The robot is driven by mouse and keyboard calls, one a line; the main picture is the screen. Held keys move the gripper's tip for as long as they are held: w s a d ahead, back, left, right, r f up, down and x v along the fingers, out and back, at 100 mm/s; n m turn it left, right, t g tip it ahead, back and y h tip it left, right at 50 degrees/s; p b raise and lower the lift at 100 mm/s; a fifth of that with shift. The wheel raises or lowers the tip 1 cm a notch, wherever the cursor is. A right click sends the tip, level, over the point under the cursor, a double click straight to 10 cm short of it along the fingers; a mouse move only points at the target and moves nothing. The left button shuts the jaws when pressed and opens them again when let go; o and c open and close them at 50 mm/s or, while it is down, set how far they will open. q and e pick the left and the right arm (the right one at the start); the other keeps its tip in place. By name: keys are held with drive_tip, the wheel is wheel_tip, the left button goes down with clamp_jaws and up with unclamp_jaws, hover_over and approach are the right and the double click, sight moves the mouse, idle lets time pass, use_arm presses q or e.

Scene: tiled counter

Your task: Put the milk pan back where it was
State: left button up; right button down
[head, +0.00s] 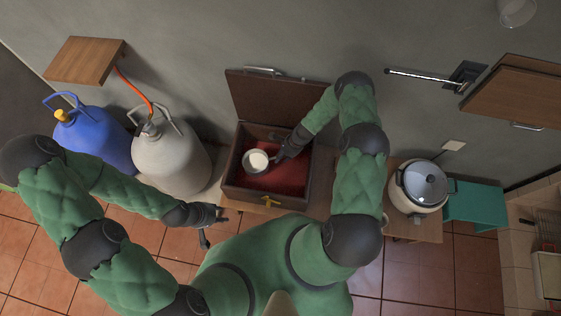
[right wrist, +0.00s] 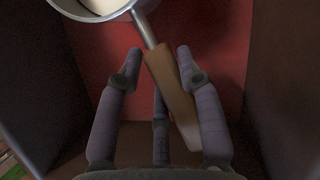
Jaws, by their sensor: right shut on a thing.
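The milk pan (head: 257,161) is a small metal pan with pale contents, seen over the red-lined inside of an open brown chest (head: 228,169). I cannot tell whether it touches the lining. My right gripper (head: 281,153) reaches into the chest from the right and is shut on the pan's handle. In the right wrist view the pan (right wrist: 93,12) is at the top, and its wooden handle runs between the fingers of my right gripper (right wrist: 158,70). My left gripper (head: 217,226) is open and empty, in front of the chest to its left.
The chest's raised lid (head: 270,97) stands behind it. A grey gas cylinder (head: 172,160) and a blue one (head: 95,140) stand to the left. A rice cooker (head: 422,187) sits on a wooden surface to the right, beside a teal stool (head: 475,205).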

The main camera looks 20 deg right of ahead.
drive_tip(key=shift+f+b, duration=0.9)
drive_tip(key=shift+f, duration=1.05)
drive_tip(key=shift+r, duration=0.1)
drive_tip(key=c, duration=0.8)
unclamp_jaws()
